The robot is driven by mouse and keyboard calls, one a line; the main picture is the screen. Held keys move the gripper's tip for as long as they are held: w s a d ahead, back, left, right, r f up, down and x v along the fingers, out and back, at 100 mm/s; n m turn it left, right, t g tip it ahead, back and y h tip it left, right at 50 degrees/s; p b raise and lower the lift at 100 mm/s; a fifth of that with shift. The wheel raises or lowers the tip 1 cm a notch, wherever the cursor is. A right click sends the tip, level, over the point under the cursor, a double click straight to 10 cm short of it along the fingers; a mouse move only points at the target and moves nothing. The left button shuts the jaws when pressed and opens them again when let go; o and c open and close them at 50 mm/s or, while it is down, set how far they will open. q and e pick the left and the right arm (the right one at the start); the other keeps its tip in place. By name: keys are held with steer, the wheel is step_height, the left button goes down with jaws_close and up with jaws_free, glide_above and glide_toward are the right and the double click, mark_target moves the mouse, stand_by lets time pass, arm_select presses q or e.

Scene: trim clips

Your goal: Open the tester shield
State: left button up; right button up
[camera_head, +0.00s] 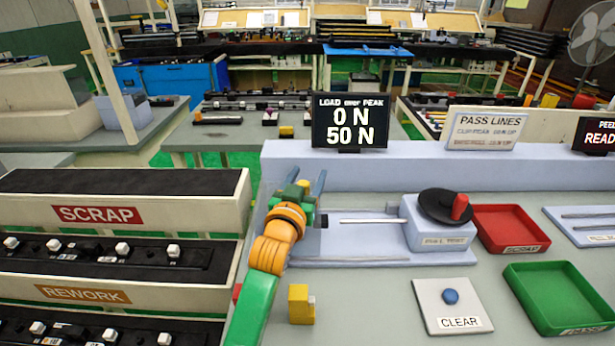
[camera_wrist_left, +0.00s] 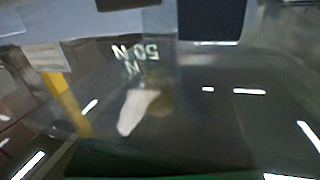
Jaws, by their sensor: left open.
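The pull tester (camera_head: 437,222) stands on the bench, a pale blue-grey block with a black wheel and red knob. A metal rod runs left from it over its long base (camera_head: 350,252). My left gripper (camera_head: 298,186) is open at the left end of this base, below the load display. My orange and green arm hides part of that end. I cannot make out the shield's outline or its position in the head view. In the left wrist view a dark, glossy, see-through surface (camera_wrist_left: 215,125) fills much of the picture and carries a reversed "50 N"; I cannot tell if it is the shield.
The load display (camera_head: 350,121) reads 0 N and 50 N. A yellow block (camera_head: 301,304) stands beside my left arm. A CLEAR button plate (camera_head: 451,305), red tray (camera_head: 510,229) and green tray (camera_head: 560,298) lie right. SCRAP (camera_head: 96,214) and REWORK (camera_head: 82,294) racks stand left.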

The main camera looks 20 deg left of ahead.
arm_select(q)
jaws_close()
stand_by(1.3)
